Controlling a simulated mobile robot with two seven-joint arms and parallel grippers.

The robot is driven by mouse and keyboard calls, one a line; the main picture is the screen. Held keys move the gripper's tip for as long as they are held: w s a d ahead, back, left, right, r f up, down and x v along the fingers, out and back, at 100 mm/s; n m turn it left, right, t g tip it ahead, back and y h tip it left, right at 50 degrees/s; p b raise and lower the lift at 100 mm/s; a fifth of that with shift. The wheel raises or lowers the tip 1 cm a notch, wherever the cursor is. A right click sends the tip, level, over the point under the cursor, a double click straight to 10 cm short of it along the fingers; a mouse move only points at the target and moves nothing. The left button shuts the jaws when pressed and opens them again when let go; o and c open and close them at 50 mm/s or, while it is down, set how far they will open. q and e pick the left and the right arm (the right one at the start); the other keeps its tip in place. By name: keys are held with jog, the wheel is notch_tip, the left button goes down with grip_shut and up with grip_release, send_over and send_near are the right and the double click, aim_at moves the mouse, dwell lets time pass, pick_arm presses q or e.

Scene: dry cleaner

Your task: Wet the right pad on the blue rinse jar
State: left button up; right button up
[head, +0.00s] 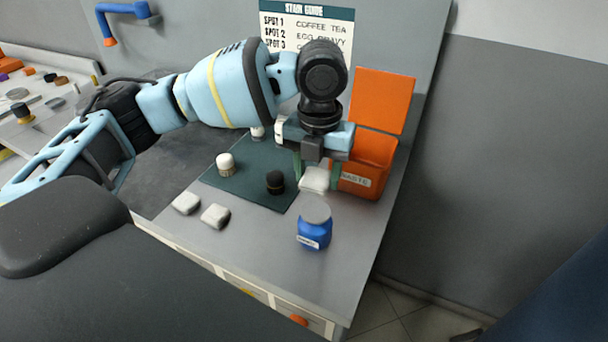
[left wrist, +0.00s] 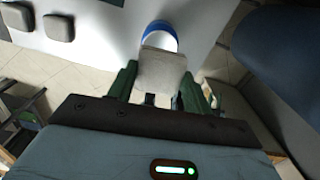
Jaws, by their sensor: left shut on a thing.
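My left gripper (head: 316,170) is shut on a white square pad (head: 314,181). In the left wrist view the pad (left wrist: 161,71) sits between its two green fingers. The blue rinse jar (head: 313,232) stands upright near the front right of the counter, with a pale grey round top. The held pad is just behind and above the jar in the head view. In the left wrist view the pad hides part of the jar (left wrist: 158,27); contact cannot be told. Two more pads, a left one (head: 186,203) and a right one (head: 215,216), lie at the counter's front.
A dark green mat (head: 238,187) holds a white-capped bottle (head: 226,163) and a black-capped bottle (head: 275,183). An orange waste bin (head: 372,187) with its lid raised stands right behind the jar. A stain guide (head: 277,30) hangs behind.

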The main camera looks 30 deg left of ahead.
aim_at(317, 176)
pick_arm(q)
jog(key=shift+f, duration=0.2)
pick_arm(e)
jog(key=shift+s, duration=0.15)
pick_arm(q)
jog(key=shift+f+b, duration=0.35)
jog(key=shift+f, duration=1.2)
jog(key=shift+f+b, duration=0.4)
jog(key=shift+f, duration=0.95)
pick_arm(e)
jog(key=shift+s+a+f+g, duration=0.2)
jog(key=shift+s+f+g, duration=0.2)
jog(key=shift+s+f, duration=0.75)
jog(key=shift+w, duration=0.1)
jog(key=shift+f, duration=0.1)
pick_arm(q)
jog(key=shift+f, duration=0.55)
pick_arm(e)
jog(key=shift+f, duration=0.15)
pick_arm(q)
jog(key=shift+f, duration=0.1)
pick_arm(e)
jog(key=shift+w+d+r, duration=0.1)
jog(key=shift+r, duration=0.2)
